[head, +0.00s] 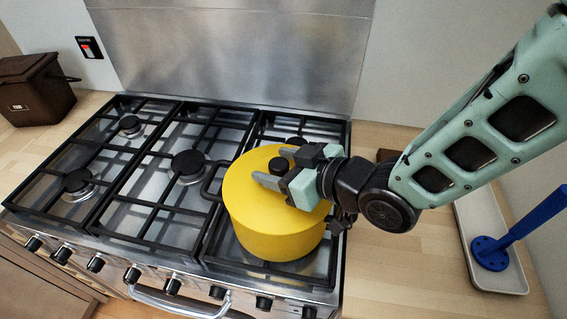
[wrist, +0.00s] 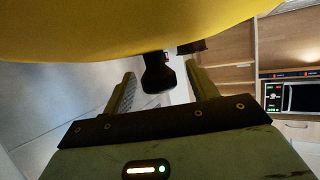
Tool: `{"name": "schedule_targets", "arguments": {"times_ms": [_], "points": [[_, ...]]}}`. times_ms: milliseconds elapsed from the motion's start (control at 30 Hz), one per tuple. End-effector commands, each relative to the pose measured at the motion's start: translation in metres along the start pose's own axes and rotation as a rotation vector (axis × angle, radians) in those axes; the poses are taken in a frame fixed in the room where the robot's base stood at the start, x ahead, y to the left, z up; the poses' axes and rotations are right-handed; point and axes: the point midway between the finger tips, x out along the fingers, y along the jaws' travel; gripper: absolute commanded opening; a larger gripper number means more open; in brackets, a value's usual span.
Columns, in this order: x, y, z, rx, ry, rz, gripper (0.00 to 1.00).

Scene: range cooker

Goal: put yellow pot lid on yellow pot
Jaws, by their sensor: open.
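The yellow pot (head: 275,243) stands upright over the front right burner of the cooker. The yellow pot lid (head: 243,188) lies flat across the pot's top and looks seated, with no clear gap at the rim. Its dark knob (head: 278,166) sticks up near the middle. My gripper (head: 270,164) is open just above the lid, with its fingers on either side of the knob. In the wrist view the lid (wrist: 140,30) fills the top, and the knob (wrist: 157,72) sits between the spread fingers, apart from both. My gripper hides the right part of the lid.
The other burners of the cooker (head: 187,165) are bare. A dark handle (head: 211,180) projects left from the pot. A steel splashback (head: 240,50) rises behind. On the right counter is a pale tray (head: 480,225) with a blue stand (head: 490,252). A brown box (head: 35,90) stands far left.

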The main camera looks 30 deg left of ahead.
Motion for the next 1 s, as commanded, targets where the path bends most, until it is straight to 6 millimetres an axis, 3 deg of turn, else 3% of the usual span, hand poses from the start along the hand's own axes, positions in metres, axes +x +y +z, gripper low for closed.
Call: {"name": "schedule_targets", "arguments": {"times_ms": [233, 367, 1000], "points": [[-0.002, 0.000, -0.001, 0.000, 0.002, 0.001, 0.58], [-0.014, 0.001, 0.000, -0.001, 0.003, 0.002, 0.58], [-0.150, 0.001, 0.001, -0.002, 0.003, 0.006, 0.58]]}}
